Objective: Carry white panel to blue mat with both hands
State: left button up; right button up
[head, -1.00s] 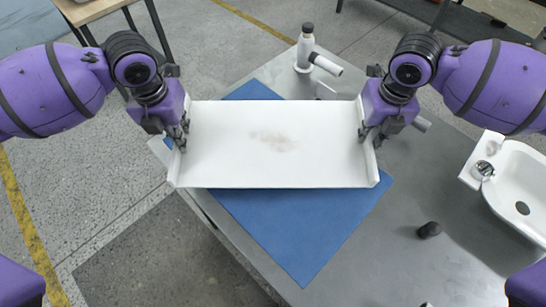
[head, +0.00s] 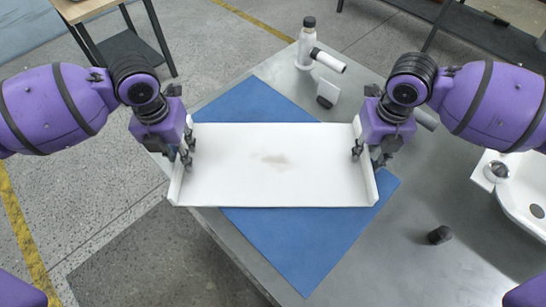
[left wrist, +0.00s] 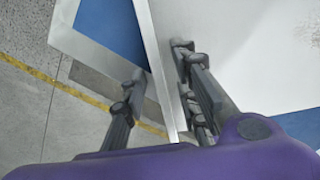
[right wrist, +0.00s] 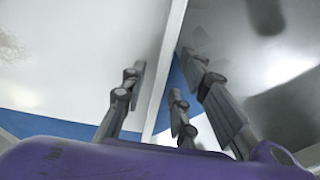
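The white panel (head: 270,180), a shallow tray shape with upright side walls and a faint brown smudge, lies level over the blue mat (head: 300,245). The mat shows behind and in front of it. Whether the panel touches the mat is hard to tell. My left gripper (head: 179,155) straddles the panel's left wall, its fingers apart with a gap beside the wall in the left wrist view (left wrist: 158,90). My right gripper (head: 367,155) straddles the right wall in the same way, fingers spread, also in the right wrist view (right wrist: 160,90).
The mat lies on a grey metal table (head: 400,200). A bottle (head: 306,45), a white cylinder (head: 328,61) and a small stand-like item (head: 327,94) are behind the panel. A black cap (head: 439,235) and a white basin (head: 520,190) are on the right. A wooden-topped stand (head: 85,8) is back left.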

pick_arm(q)
notch_tip(320, 180, up, 12)
jog(key=shift+s, duration=0.3)
pick_arm(e)
notch_tip(320, 180, up, 12)
jog(key=shift+s, duration=0.35)
pick_arm(q)
jog(key=shift+f, duration=0.1)
dwell(0.4)
